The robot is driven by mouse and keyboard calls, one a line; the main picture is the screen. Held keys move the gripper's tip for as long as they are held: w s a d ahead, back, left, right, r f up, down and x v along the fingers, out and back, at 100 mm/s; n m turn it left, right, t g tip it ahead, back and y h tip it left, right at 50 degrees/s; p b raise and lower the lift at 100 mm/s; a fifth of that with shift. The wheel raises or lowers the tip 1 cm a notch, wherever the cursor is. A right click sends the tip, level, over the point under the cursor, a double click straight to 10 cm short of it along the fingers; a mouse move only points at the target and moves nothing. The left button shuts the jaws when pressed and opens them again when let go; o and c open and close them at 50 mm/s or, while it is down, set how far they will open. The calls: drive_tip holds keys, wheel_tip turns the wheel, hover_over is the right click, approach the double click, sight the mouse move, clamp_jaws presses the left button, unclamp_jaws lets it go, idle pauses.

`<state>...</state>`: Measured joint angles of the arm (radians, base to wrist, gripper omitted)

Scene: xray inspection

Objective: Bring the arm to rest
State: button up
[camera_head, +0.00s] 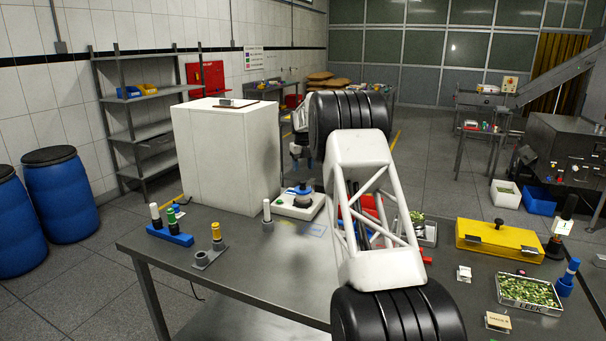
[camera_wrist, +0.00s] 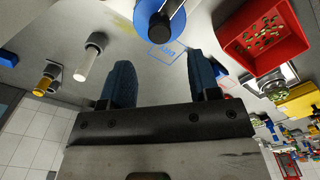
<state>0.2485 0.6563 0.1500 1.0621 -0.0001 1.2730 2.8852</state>
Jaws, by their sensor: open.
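My gripper (camera_wrist: 162,75) shows in the wrist view with its two blue fingers spread apart and nothing between them. In the camera_head view the gripper (camera_head: 301,158) is small, beyond my arm, above the back part of the table (camera_head: 225,278) and beside the white box. Below it stands a white device (camera_head: 300,206) with a dark knob and a blue part. The wrist view shows a blue round thing with a dark knob (camera_wrist: 160,28) ahead of the fingertips, apart from them. My arm hides part of the table's middle.
A large white box (camera_head: 220,160) stands at the back left of the table. A blue rack (camera_head: 170,235) with several capped tubes is at left. A yellow case (camera_head: 498,240) and a tray of green pieces (camera_head: 528,292) are at right. The front left tabletop is mostly clear.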

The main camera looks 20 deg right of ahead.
drive_tip(key=shift+r, duration=0.5)
drive_tip(key=shift+r, duration=0.1)
